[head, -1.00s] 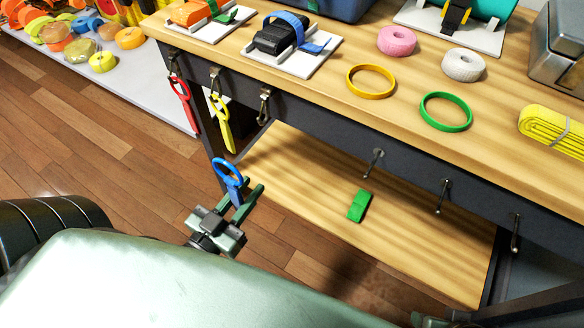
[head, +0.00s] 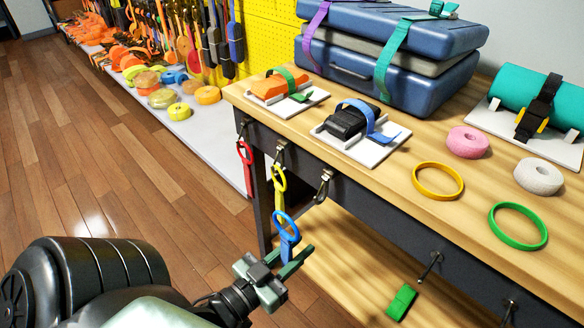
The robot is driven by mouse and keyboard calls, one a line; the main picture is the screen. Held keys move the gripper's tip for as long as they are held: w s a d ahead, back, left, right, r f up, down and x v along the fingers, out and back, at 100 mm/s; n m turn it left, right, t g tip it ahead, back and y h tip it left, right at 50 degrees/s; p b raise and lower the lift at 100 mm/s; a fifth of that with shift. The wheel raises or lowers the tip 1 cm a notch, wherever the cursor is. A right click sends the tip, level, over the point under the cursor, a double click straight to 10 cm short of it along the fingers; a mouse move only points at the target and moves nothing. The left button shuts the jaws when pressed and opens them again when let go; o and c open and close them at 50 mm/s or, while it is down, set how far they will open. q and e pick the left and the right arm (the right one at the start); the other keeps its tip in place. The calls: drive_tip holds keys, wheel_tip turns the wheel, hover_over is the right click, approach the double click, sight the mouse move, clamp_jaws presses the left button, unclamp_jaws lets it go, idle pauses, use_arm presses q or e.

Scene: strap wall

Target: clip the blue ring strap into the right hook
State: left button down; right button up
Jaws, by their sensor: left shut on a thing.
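The blue ring strap (head: 289,236) is a loop with a short tail, held upright in front of the bench. My left gripper (head: 291,259) is shut on its lower part, low and to the left of the right hook (head: 323,186). That metal hook hangs empty from the bench's front edge, and the blue ring is apart from it. A red strap (head: 246,166) hangs from the left hook (head: 242,132). A yellow strap (head: 279,188) hangs from the middle hook (head: 280,155), its lower end close to the blue ring in the picture. My right gripper is not in view.
The wooden bench top (head: 395,170) holds a yellow ring (head: 438,195), a green ring (head: 492,222), tape rolls and strapped blue cases (head: 410,80). Plain peg hooks (head: 430,266) stick out further right. Floor to the left is clear.

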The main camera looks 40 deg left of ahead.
use_arm(q)
drive_tip(key=w+f+b, duration=0.2)
drive_tip(key=w, duration=0.7)
drive_tip(key=shift+d+f+b, duration=0.3)
drive_tip(key=shift+d+f, duration=0.05)
drive_tip(key=shift+f, duration=0.05)
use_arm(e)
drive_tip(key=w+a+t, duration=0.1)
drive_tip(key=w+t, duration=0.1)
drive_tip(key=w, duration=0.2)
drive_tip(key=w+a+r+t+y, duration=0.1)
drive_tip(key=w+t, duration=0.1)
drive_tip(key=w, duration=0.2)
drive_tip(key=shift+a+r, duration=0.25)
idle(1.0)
use_arm(q)
drive_tip(key=shift+w, duration=0.1)
idle(0.5)
drive_tip(key=c, duration=1.1)
unclamp_jaws()
drive_tip(key=shift+c, duration=0.2)
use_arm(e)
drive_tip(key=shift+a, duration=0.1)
